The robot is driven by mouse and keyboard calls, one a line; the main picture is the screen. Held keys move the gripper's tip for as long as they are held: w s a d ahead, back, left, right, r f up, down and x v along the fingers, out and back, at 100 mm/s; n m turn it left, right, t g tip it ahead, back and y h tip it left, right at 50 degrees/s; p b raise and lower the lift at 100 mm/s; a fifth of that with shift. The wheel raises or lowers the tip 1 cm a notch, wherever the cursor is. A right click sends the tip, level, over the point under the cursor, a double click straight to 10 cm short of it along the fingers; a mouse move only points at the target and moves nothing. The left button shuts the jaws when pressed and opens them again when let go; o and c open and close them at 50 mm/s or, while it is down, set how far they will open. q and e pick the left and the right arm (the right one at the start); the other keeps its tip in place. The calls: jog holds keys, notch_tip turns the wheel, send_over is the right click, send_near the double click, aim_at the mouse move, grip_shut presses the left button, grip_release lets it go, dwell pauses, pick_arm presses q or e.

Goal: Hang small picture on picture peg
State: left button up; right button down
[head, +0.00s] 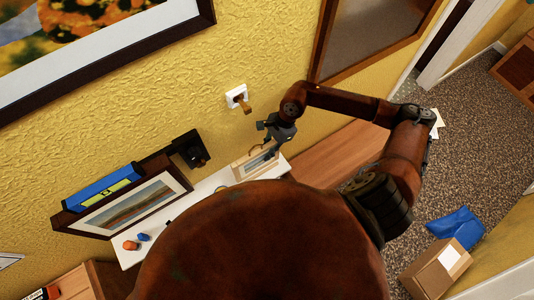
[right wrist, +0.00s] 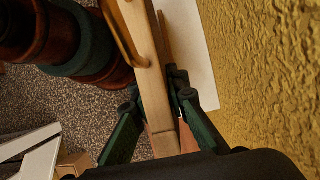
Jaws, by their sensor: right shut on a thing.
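The small picture (head: 256,164) has a pale wooden frame and, in the head view, sits over the white shelf, below and near the peg. My right gripper (head: 271,146) is shut on its upper edge. In the right wrist view the dark green fingers (right wrist: 160,112) pinch the frame (right wrist: 151,72) from both sides, and a curved wooden loop (right wrist: 127,38) stands off the frame. The picture peg (head: 243,104) is a wooden stub on a white wall plate, bare, above and left of the gripper. I cannot tell if the picture touches the shelf. My left gripper is not in view.
The white shelf (head: 206,188) runs along the yellow wall. A larger framed picture (head: 135,204), a blue box (head: 103,187) and a black wall fitting (head: 189,148) are to the left. A dark-framed board (head: 370,38) hangs right of the peg. The wall around the peg is clear.

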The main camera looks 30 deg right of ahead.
notch_tip(320, 180, down, 2)
jog(key=shift+d+f+p, duration=0.1)
jog(key=shift+f+p, duration=0.05)
jog(key=shift+p, duration=0.2)
jog(key=shift+s+f, duration=0.2)
jog(key=shift+f, duration=0.3)
jog(key=c, duration=2.2)
grip_release()
jog(key=shift+f, duration=0.1)
jog(key=shift+c, duration=0.2)
jog(key=o, duration=0.3)
jog(key=shift+w, duration=0.25)
jog(key=shift+o, duration=0.3)
jog(key=shift+r, duration=0.25)
